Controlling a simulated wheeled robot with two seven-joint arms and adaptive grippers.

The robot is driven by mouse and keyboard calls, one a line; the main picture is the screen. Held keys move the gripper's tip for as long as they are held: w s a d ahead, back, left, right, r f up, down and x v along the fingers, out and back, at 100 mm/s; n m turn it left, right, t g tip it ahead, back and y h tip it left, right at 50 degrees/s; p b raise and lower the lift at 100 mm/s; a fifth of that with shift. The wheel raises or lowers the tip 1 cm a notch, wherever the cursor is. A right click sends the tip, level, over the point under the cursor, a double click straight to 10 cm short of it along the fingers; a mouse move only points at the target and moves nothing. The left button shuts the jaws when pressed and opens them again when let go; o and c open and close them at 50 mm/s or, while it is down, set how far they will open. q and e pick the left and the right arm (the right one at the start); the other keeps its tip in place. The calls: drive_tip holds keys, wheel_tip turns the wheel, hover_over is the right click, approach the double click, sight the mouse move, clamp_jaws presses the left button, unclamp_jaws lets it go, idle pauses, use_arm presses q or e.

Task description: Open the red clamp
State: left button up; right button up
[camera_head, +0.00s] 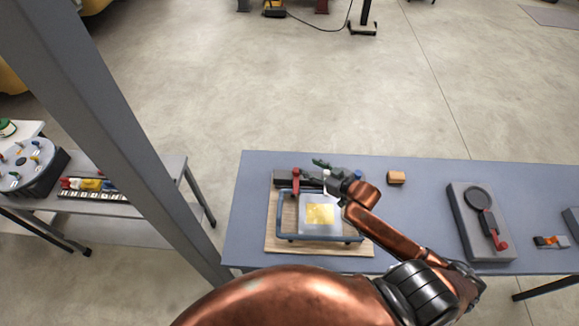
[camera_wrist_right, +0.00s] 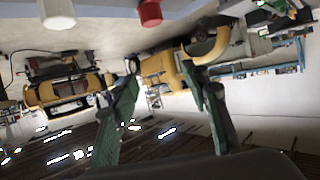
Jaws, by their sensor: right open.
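The red clamp (camera_head: 295,184) stands at the back left of a blue-grey frame (camera_head: 282,236) on a wooden board (camera_head: 330,249). My right gripper (camera_head: 313,171) is open and empty, just right of the red clamp, with its fingers pointing left. I cannot tell whether they touch it. In the right wrist view the open green fingers (camera_wrist_right: 160,75) hold nothing between them. A red rounded end (camera_wrist_right: 150,12), apparently of the clamp, shows at the top edge, beyond the fingertips. My left gripper is not in view.
A white peg (camera_wrist_right: 57,14) shows in the wrist view. A yellow patch (camera_head: 320,214) lies inside the frame, and a blue knob (camera_head: 357,174) is at its back right. A wooden block (camera_head: 396,178) and a grey box with red-tipped lever (camera_head: 466,222) stand farther right. A grey post (camera_head: 120,130) crosses the left.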

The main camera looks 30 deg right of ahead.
drive_tip(key=b, duration=0.4)
approach(298, 171)
drive_tip(key=w, duration=0.3)
drive_tip(key=shift+w+a+f+b, duration=0.25)
drive_tip(key=shift+a+f+b, duration=0.2)
drive_tip(key=shift+f+b, duration=0.35)
drive_tip(key=x, duration=0.6)
drive_tip(key=shift+r, duration=0.15)
drive_tip(key=shift+w+a+f, duration=0.1)
drive_tip(key=shift+w+f, duration=0.15)
drive_tip(key=shift+w, duration=0.2)
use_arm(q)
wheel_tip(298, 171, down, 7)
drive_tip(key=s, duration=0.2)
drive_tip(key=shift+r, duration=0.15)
use_arm(e)
drive_tip(key=shift+c, duration=0.7)
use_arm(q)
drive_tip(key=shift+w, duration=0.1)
use_arm(e)
clamp_jaws()
